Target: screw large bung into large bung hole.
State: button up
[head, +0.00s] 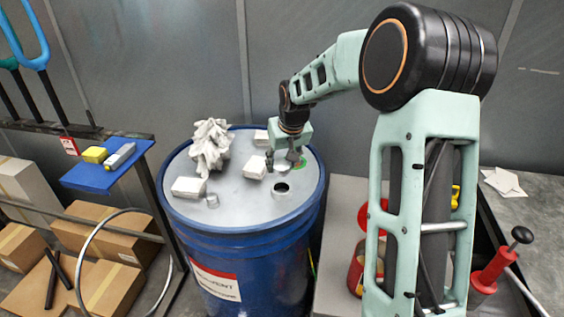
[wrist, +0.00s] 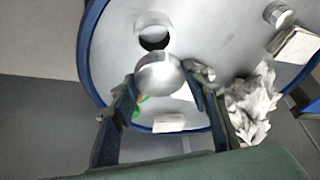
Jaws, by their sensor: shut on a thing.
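The large bung (wrist: 160,73), a round shiny metal plug, is between the fingers of my gripper (wrist: 163,85) in the wrist view. My gripper is shut on it, above the drum lid. In the head view my gripper (head: 292,157) hangs over the back right of the lid, and the bung is hard to make out there. The large bung hole (head: 281,188) is a dark opening with a raised metal collar, nearer the front right of the lid. It also shows in the wrist view (wrist: 153,40), just beyond the bung, which overlaps its near edge in the picture.
The blue drum's grey lid (head: 238,207) also holds a crumpled white rag (head: 211,146), several pale blocks or pads, and a small metal cylinder (head: 212,201). A blue shelf (head: 108,169) stands left. A red can (head: 357,270) and red-handled tool (head: 495,269) are right.

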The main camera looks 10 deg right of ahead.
aim_at(280, 176)
jog(key=shift+f+b, duration=1.8)
jog(key=shift+f, duration=0.6)
jog(key=shift+f+b, duration=0.9)
jog(key=shift+f, duration=0.1)
jog(key=o, duration=0.6)
jog(key=c, duration=0.4)
jog(key=shift+a+m+h+b, duration=0.15)
jog(key=shift+m+h+b, duration=0.75)
jog(key=shift+m+b, duration=1.3)
